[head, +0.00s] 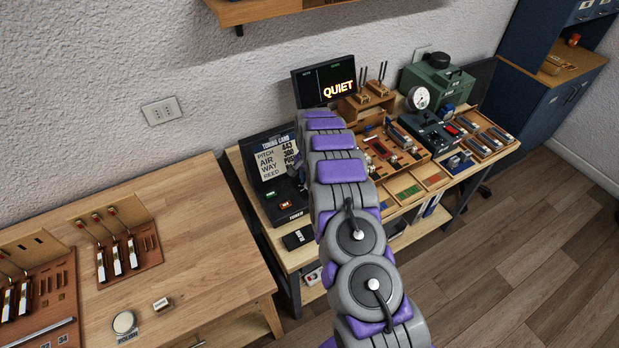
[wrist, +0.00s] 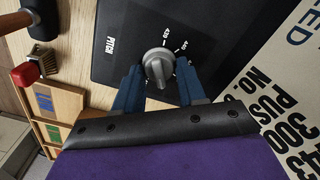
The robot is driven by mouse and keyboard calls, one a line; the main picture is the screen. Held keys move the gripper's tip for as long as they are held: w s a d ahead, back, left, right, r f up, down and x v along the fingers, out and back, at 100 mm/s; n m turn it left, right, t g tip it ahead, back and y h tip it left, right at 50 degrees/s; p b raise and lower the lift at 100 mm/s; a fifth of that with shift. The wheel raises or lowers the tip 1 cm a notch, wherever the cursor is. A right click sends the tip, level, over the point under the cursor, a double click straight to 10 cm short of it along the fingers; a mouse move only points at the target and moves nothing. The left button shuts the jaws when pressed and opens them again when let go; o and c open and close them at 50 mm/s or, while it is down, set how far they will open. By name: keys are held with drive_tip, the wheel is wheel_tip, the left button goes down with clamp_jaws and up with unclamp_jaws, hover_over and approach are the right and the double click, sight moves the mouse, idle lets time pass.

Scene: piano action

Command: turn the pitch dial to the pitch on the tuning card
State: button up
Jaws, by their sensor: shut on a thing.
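The pitch dial, a round grey knob (wrist: 158,60), sits on a dark panel (wrist: 118,28) marked PITCH in the wrist view. The tuning card (head: 277,160) in the head view reads PITCH 443, AIR 300. In the head view my arm hides the dial and gripper.
A screen (head: 325,82) behind my arm shows QUIET. Wooden trays of parts (head: 395,150) and a dark unit with a round gauge (head: 430,128) stand right of my arm. A wooden bench (head: 190,235) with tools is at the left. Open floor lies at the lower right.

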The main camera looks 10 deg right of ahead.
drive_tip(key=shift+m, duration=0.3)
drive_tip(key=o, duration=1)
drive_tip(key=shift+a, duration=0.1)
drive_tip(key=shift+r, duration=0.1)
wheel_tip(320, 180, up, 17)
drive_tip(key=shift+p, duration=0.45)
